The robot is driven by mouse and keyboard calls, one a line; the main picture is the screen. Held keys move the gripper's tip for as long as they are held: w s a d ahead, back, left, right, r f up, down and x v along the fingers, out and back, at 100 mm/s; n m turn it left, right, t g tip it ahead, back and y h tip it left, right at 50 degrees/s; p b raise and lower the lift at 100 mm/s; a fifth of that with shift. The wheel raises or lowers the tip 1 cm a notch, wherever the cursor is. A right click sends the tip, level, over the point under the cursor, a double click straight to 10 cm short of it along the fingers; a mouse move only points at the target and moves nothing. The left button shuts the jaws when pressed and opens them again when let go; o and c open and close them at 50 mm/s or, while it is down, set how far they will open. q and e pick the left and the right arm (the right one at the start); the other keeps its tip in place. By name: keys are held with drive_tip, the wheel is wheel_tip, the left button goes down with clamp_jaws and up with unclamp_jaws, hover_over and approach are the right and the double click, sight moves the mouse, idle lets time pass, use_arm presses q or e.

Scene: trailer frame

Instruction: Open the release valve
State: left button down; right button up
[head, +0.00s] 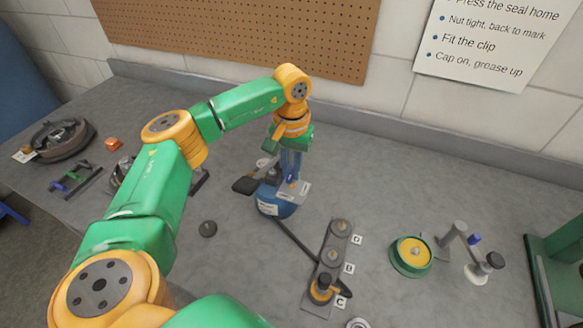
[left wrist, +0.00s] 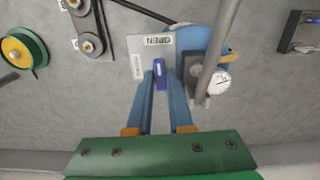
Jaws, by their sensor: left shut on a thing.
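A blue pump-like unit (head: 272,203) stands on the bench, with a light plate (head: 297,190) beside it; in the left wrist view its blue body (left wrist: 205,38) shows behind a grey rod. The plate (left wrist: 140,48) bears the label OPEN, which appears upside down there. A small dark-blue valve lever (left wrist: 160,75) lies over the plate. My left gripper (head: 290,173) points down at it, and its two blue fingers (left wrist: 161,76) are shut on the lever from both sides. The fingertips partly hide the lever in the head view. My right gripper is not in view.
A pressure gauge (left wrist: 219,81) sits close beside the fingers. A dark handle (head: 246,185) sticks out left of the unit. A hose runs to a grey bracket (head: 332,257) with several round fittings. A green-and-yellow wheel (head: 411,256) stands right. Bare bench lies between.

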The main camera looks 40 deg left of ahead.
sight(291, 173)
use_arm(q)
drive_tip(key=shift+m, duration=0.3)
drive_tip(key=c, duration=0.8)
unclamp_jaws()
drive_tip(key=shift+r, duration=0.35)
wheel_tip(291, 173, up, 6)
drive_tip(key=shift+r+b, duration=0.25)
drive_tip(key=shift+b, duration=0.5)
